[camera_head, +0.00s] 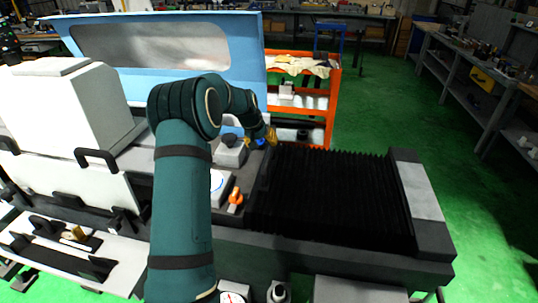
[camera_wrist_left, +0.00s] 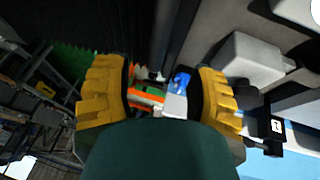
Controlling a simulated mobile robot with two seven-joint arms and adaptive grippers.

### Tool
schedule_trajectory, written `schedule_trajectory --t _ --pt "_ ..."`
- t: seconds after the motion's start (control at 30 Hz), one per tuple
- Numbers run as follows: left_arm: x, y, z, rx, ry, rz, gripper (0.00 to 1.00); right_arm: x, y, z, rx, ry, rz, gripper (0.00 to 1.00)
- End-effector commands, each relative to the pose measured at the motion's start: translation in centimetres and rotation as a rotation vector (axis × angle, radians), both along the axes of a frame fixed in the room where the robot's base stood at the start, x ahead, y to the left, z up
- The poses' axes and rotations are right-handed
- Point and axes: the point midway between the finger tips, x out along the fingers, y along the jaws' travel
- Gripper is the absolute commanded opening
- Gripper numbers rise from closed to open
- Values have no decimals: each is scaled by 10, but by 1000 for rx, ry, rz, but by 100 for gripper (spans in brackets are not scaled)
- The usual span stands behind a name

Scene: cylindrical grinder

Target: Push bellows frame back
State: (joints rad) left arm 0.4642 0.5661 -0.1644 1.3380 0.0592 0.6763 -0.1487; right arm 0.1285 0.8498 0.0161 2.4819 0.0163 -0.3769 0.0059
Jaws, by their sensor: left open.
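The black pleated bellows (camera_head: 335,195) lies stretched along the right part of the machine bed in the head view. Its dark frame (camera_head: 262,185) stands at the bellows' left end. My left gripper (camera_head: 260,139) is at the far side of this end, by the upper left corner of the bellows. Part of it is hidden by my arm. In the left wrist view my left gripper (camera_wrist_left: 165,95) has its two yellow fingers wide apart with nothing held between them. A dark vertical surface shows beyond the fingers; I cannot tell whether they touch it. My right gripper is not in view.
A grey block with a black knob (camera_head: 231,152) and an orange part (camera_head: 236,196) sit left of the bellows. An orange cart (camera_head: 331,100) stands behind the machine. A light blue panel (camera_head: 240,45) rises at the back left. Green floor is clear on the right.

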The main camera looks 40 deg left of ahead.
Motion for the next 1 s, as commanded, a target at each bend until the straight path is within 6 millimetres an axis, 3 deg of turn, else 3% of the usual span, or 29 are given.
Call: schedule_trajectory --t 0.2,0.4,0.6,0.9,1.0 --pt "18 1 -41 0 2 0 57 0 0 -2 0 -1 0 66" --pt "30 2 -65 0 1 0 57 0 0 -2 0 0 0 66" --pt "35 2 -76 0 0 0 57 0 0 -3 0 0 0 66" --pt "36 2 -76 0 -1 0 56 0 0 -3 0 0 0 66" --pt "36 2 -76 0 -1 0 20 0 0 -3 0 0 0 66"
